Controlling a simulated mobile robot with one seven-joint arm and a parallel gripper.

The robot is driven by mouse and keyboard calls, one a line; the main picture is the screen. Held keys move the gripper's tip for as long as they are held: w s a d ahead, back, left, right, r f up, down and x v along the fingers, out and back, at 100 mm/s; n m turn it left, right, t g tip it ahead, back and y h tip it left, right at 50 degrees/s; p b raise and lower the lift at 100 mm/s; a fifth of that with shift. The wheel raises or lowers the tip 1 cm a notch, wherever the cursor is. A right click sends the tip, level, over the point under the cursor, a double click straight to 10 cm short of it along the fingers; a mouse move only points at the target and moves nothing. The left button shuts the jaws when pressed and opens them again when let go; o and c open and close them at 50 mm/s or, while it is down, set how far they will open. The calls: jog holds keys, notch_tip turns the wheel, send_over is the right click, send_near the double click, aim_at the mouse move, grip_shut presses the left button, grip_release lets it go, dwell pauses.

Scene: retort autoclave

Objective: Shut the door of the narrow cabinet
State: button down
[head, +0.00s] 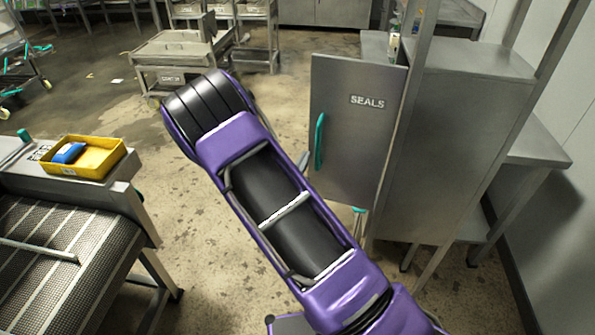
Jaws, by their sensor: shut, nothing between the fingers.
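The narrow cabinet (460,150) is a grey steel box standing at the right in the head view. Its grey door (355,105), labelled SEALS, stands open and sticks out to the left of the cabinet body. A teal upright handle (319,142) sits near the door's left edge. My purple arm crosses the middle of the view, and its upper part lies left of the door. A small grey piece shows between my arm and the handle, but I cannot tell what it is.
A steel post (398,130) runs up by the cabinet. A steel table (535,145) stands at the right along the wall. A mesh conveyor (70,265) with a yellow tray (97,170) holding a blue item is at the left.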

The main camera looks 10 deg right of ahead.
jog(key=shift+x, duration=1.25)
jog(key=shift+w, duration=0.15)
